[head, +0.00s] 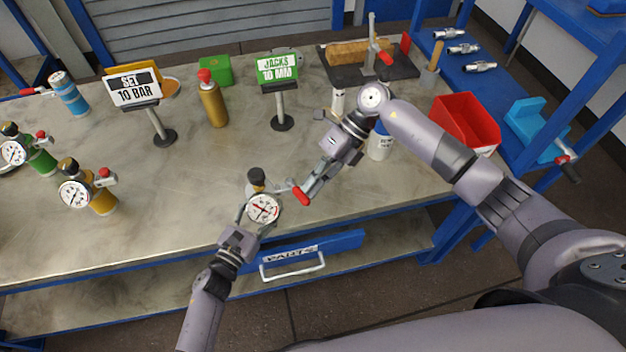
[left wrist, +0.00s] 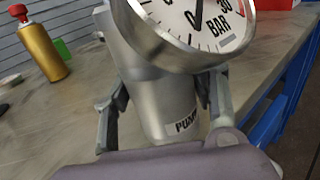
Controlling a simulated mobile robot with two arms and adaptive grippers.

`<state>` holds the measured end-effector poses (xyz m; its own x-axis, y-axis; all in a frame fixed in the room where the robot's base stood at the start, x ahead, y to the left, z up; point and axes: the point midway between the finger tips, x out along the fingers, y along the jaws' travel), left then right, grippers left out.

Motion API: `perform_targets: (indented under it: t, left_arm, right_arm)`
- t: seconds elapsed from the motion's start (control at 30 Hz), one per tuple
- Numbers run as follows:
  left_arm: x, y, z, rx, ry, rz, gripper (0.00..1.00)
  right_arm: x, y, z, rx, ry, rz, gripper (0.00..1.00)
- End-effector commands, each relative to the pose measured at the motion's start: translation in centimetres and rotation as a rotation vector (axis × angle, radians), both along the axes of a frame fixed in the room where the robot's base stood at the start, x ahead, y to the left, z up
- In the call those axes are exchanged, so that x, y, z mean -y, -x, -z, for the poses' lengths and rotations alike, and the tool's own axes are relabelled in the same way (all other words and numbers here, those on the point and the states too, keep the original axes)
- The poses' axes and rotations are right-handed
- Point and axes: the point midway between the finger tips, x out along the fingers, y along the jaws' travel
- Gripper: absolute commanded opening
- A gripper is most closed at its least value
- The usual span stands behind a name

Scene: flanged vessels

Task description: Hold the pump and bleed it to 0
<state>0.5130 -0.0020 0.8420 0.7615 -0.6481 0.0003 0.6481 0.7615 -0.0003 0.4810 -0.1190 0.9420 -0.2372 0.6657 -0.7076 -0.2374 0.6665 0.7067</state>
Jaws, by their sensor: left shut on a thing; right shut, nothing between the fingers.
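The silver pump (left wrist: 150,88) stands upright near the bench's front edge, with a "PUMP" label in the left wrist view. Its round gauge (head: 263,208) faces me; the left wrist view cuts off much of the dial (left wrist: 195,22), showing "0", "30" and "BAR". I cannot read the needle surely. A red-tipped lever (head: 301,195) sits to the right of the gauge. My left gripper (head: 257,217) is shut around the pump body, one finger on each side. My right gripper (head: 310,188) is shut and empty, its tips close to the red tip; contact is unclear.
Other gauged vessels, green (head: 42,161) and yellow (head: 103,201), stand at left, a blue one (head: 70,96) behind. Signs read "SET 10 BAR" (head: 134,88) and "JACKS 10 BAR" (head: 277,67). A gold bottle (head: 213,105) and red bin (head: 466,122) stand farther back. The bench middle is clear.

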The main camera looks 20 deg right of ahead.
Motion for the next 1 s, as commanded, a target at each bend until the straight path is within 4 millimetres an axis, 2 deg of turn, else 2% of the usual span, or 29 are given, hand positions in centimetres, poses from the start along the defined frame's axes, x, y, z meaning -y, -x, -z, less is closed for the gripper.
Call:
perform_targets:
  t: [0.37, 0.53, 1.0]
  left_arm:
    - [0.0, 0.0, 0.1, -0.002, -0.001, 0.0, 0.07]
    - [0.0, 0.0, 0.1, -0.001, -0.001, 0.0, 0.07]
    - [0.0, 0.0, 0.0, 0.0, 0.0, 0.0, 0.07]
  right_arm:
    - [-1.2, 1.4, 0.0, -0.001, 0.0, 0.264, 0.0]
    - [-1.7, 1.6, 0.0, -0.002, -0.001, 0.266, 0.0]
    - [-1.4, 1.1, 0.0, -0.002, 0.0, 0.265, 0.0]
